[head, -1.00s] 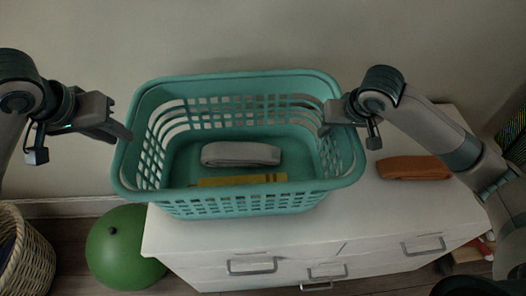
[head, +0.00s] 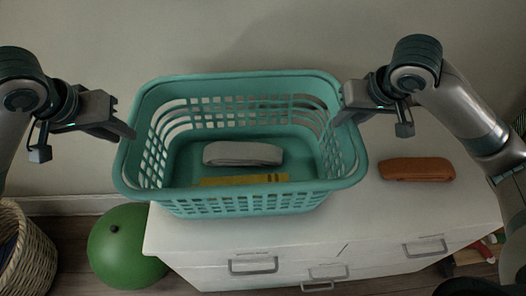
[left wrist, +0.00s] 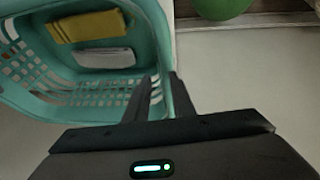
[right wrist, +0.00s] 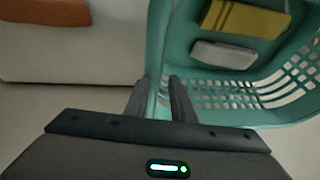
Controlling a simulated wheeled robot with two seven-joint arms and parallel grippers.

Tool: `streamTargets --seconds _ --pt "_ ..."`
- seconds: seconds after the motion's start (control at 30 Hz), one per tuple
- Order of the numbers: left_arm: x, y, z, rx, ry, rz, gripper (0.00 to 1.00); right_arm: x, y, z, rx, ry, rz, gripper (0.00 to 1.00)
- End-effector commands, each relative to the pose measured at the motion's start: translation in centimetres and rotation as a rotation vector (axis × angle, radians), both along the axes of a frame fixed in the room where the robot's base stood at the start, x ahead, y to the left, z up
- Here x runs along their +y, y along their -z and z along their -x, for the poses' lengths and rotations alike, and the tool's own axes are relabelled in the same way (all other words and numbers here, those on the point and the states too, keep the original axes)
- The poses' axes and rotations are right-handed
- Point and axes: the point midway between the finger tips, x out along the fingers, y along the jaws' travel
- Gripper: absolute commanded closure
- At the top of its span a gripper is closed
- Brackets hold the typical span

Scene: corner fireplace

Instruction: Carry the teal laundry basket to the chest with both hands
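The teal laundry basket (head: 240,207) stands upright on top of the white chest (head: 212,240). It holds a grey folded cloth and a yellow item. My left gripper (head: 125,134) is at the basket's left rim; in the left wrist view its fingers (left wrist: 163,88) are apart, with the rim (left wrist: 166,62) between them. My right gripper (head: 345,115) is at the right rim, its fingers near the rim's upper edge. In the right wrist view its fingers (right wrist: 159,88) are apart, on either side of the rim (right wrist: 157,55). Whether the fingers touch the rim is hard to tell.
An orange-brown folded item (head: 416,169) lies on the chest to the right of the basket. A green ball (head: 125,245) and a wicker basket (head: 28,262) are on the floor at left. A plain wall (head: 240,35) rises behind the chest.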

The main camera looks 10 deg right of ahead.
Motion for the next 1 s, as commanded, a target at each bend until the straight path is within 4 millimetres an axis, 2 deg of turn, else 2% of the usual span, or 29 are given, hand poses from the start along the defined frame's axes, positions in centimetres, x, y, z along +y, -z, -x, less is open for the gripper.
streamTargets --seconds 0.1,0.3,1.0 --pt "0.0 0.0 0.0 0.000 0.000 0.000 0.77 -0.2 -1.6 0.6 -0.003 0.000 -0.001 0.77" --pt "0.0 0.0 0.0 0.000 0.000 0.000 0.77 -0.3 -2.7 1.2 -0.001 0.001 0.000 0.77" --pt "0.0 -0.5 0.0 0.000 0.000 0.000 0.77 -0.3 -3.3 1.2 0.001 0.001 0.000 0.77"
